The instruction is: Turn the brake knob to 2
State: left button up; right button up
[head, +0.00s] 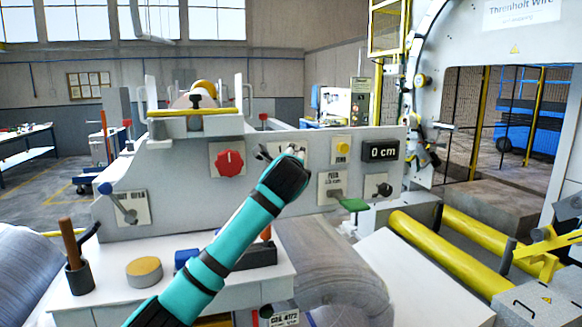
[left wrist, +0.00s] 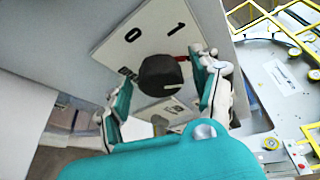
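A dark round knob (left wrist: 160,76) sits on a pale plate (left wrist: 150,42) in the left wrist view. The plate carries a 0, a 1 and another mark at the left that I cannot read surely. A short light line shows on the knob's lower right part. My left gripper (left wrist: 163,98) has its two teal fingers apart, one on each side of the knob, with gaps visible. In the head view my left gripper (head: 285,165) is at the grey panel, in front of a pale plate (head: 290,148), and hides the knob there. My right gripper is in neither view.
The grey panel (head: 255,200) also bears a red knob (head: 230,163), a yellow button (head: 343,147), a "0 cm" display (head: 381,151), a green-handled lever (head: 353,204) and a small black knob (head: 384,189). Yellow rollers (head: 440,255) lie at the right.

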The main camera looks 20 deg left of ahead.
pick_arm(q)
jog(key=v, duration=1.2)
dwell(0.3)
